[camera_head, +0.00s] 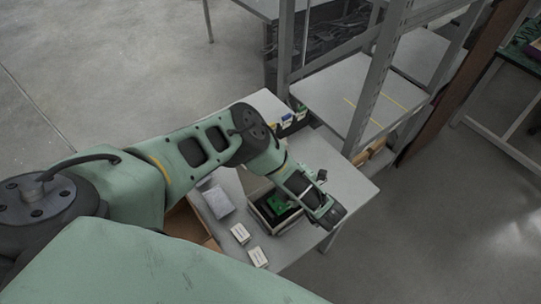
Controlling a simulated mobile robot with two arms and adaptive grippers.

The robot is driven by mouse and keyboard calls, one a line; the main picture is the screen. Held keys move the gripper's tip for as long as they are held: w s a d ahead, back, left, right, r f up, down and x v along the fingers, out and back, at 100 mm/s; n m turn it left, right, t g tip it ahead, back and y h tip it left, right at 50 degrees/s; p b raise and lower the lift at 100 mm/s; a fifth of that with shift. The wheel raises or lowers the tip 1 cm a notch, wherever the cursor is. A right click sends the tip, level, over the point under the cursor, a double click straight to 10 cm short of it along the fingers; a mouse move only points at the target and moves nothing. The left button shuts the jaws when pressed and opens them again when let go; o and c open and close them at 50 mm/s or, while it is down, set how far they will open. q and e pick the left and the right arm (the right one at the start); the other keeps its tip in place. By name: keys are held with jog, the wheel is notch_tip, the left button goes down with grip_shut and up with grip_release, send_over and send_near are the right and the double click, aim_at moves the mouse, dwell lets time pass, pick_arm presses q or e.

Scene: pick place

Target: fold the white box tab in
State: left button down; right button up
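An open white box (288,227) stands on the grey table, with a dark inside and a green item (278,204) in it. Two small closed white boxes (240,234) (258,258) lie on the table to its left and nearer to me. I cannot make out a separate tab on any of them. My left arm reaches across from the left, and its gripper (328,212) is over the right side of the open box. The fingers are small and dark; I cannot tell whether they are open or touch the box. The arm hides part of the box's far side. My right gripper is not in view.
A pale packet (219,202) lies on the table left of the open box. A cardboard box (186,224) is at the table's left edge. Small bins (288,121) and a metal shelf rack (365,85) stand behind. The table's right part (345,185) is clear.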

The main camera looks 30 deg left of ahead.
pick_arm(q)
jog(key=shift+f, duration=0.1)
dwell(0.3)
jog(key=c, duration=2)
grip_release()
jog(key=v, duration=1.2)
